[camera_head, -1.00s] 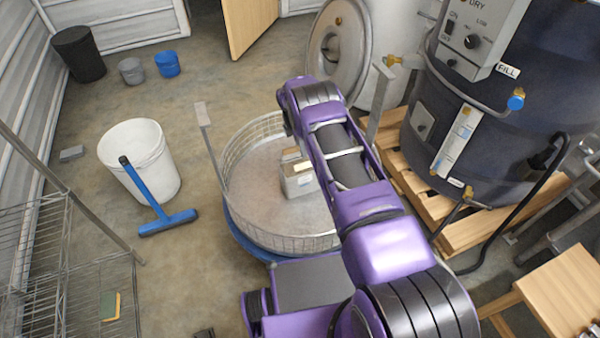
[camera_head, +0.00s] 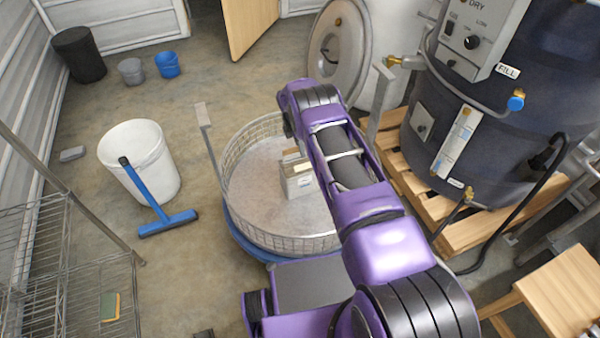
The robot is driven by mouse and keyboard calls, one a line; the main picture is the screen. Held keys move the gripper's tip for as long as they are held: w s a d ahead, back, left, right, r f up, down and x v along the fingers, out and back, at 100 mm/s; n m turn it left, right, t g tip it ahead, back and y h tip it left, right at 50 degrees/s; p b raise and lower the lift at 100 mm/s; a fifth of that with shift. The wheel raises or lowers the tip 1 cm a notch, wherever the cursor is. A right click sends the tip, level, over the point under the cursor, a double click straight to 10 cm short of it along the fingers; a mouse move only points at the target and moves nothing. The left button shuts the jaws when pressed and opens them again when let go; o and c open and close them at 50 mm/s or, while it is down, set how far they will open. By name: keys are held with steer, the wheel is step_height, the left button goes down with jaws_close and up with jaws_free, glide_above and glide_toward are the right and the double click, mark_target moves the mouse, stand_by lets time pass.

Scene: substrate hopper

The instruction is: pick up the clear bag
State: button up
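I cannot make out a clear bag anywhere in the head view. My arm reaches from the bottom right up over the basket's right side.
A white bucket (camera_head: 146,172) with a blue squeegee (camera_head: 160,212) leaning on it stands left of the basket. A dark tank (camera_head: 500,120) on a wooden pallet (camera_head: 478,232) is at the right. A wire shelf (camera_head: 70,270) is at the lower left.

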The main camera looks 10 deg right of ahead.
jaws_close()
stand_by(1.0)
steer(key=shift+w+r, duration=0.1)
